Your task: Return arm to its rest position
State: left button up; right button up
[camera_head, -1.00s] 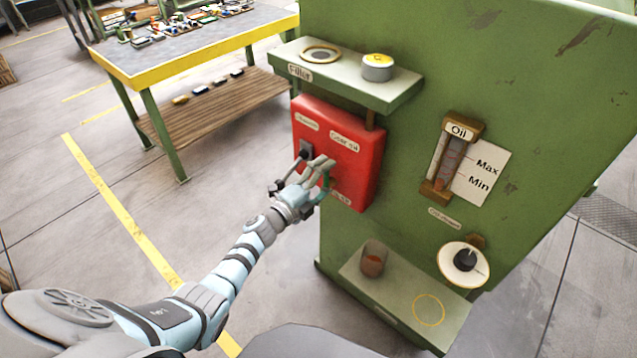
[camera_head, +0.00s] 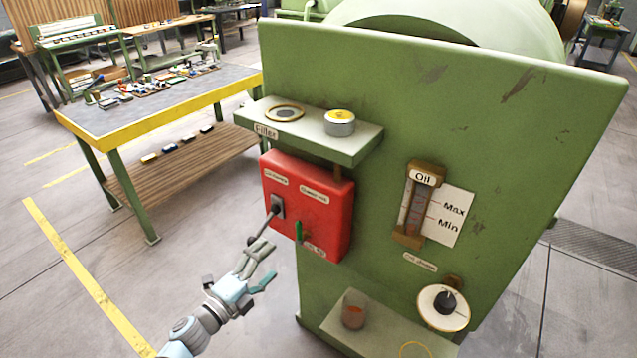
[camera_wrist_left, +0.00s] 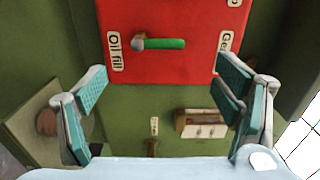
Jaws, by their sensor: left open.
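My left gripper (camera_head: 262,266) is open and empty, below and left of the red control box (camera_head: 308,215) in the head view, apart from it. In the left wrist view its two fingers (camera_wrist_left: 165,95) are spread wide, with the red box (camera_wrist_left: 185,25) beyond them. A green-handled lever (camera_head: 299,231) sits low on the box and also shows in the left wrist view (camera_wrist_left: 165,44). A dark lever switch (camera_head: 277,208) is at the box's left side. My right gripper is not in view.
A green machine panel (camera_head: 480,120) carries an oil gauge (camera_head: 416,205), a round dial (camera_head: 444,307), an upper shelf (camera_head: 310,141) and a lower shelf (camera_head: 385,340) with a small cup (camera_head: 353,310). A yellow-edged workbench (camera_head: 160,98) stands left. The floor between is clear.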

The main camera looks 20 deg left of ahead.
pick_arm(q)
jog(key=a+f+n+g+y, duration=0.1)
jog(key=a+f+n+y, duration=0.35)
jog(key=f+n, duration=0.2)
jog(key=s+a+f+n+g+y, duration=0.15)
jog(key=s+f+n+g, duration=0.3)
jog(key=s+f, duration=0.55)
jog(key=s+a+f+n+g+y, duration=0.1)
jog(key=s+a+f+n+g, duration=0.3)
jog(key=s+f, duration=0.55)
jog(key=s+d+f+n+g, duration=0.3)
jog(key=s+d+f, duration=0.2)
jog(key=s, duration=0.6)
jog(key=s+d+f+n+g+h, duration=0.1)
jog(key=s+d+f+n+g, duration=0.2)
jog(key=s+d+f, duration=0.2)
jog(key=s+f, duration=0.3)
jog(key=s, duration=0.4)
jog(key=shift+s+d, duration=0.3)
jog(key=shift+d, duration=0.1)
